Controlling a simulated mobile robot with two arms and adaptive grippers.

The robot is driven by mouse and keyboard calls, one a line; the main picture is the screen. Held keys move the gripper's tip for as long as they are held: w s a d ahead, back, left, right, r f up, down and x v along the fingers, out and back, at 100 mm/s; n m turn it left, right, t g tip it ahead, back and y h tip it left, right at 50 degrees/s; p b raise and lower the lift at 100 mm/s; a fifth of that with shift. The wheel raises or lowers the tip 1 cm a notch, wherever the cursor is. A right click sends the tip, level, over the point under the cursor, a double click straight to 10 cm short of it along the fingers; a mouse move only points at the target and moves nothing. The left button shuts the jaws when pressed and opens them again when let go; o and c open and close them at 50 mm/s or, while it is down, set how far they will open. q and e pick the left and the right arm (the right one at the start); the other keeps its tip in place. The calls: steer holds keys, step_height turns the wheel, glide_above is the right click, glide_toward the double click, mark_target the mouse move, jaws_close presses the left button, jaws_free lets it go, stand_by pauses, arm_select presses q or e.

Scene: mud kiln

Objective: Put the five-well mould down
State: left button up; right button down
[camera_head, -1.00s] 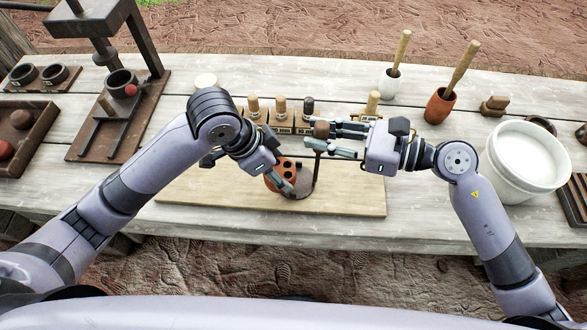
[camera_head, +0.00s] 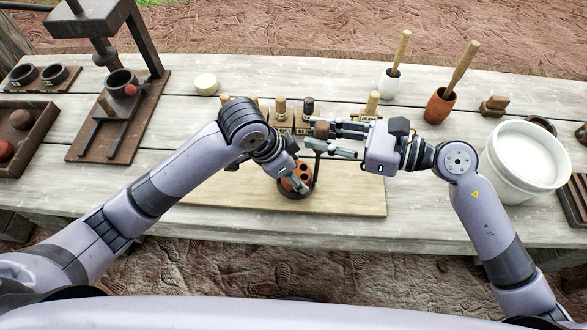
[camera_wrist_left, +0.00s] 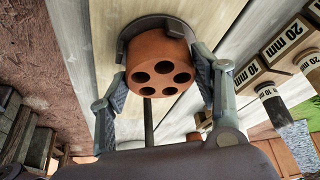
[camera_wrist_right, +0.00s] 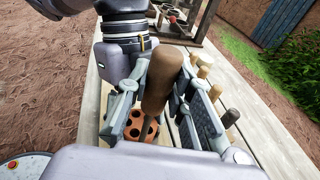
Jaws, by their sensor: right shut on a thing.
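The five-well mould (camera_head: 296,179) is a terracotta-orange block with round holes. It sits at the dark round plate (camera_head: 283,192) over the pale board and also shows in both wrist views (camera_wrist_left: 160,72) (camera_wrist_right: 135,128). My left gripper (camera_head: 293,186) is open, with one finger on either side of the mould (camera_wrist_left: 162,85); the fingers are very close to its sides. My right gripper (camera_head: 338,141) is shut on a brown wooden handle (camera_wrist_right: 163,80), held upright. A thin dark rod runs down from the handle towards the plate. Exact contact under the mould is hidden.
The pale board (camera_head: 350,195) has free room right of the plate. Wooden-handled stamps in labelled blocks (camera_head: 282,120) stand behind. A white bucket (camera_head: 525,160) is at right, and a press (camera_head: 120,100) is at left. A pale round disc (camera_head: 206,84) lies at the back.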

arm_select(q)
steer(key=o, duration=0.4)
steer(key=shift+r, duration=0.15)
steer(key=v, duration=1.2)
arm_select(e)
steer(key=c, duration=1.3)
jaws_free()
steer(key=shift+c, duration=0.2)
steer(key=shift+d, duration=0.1)
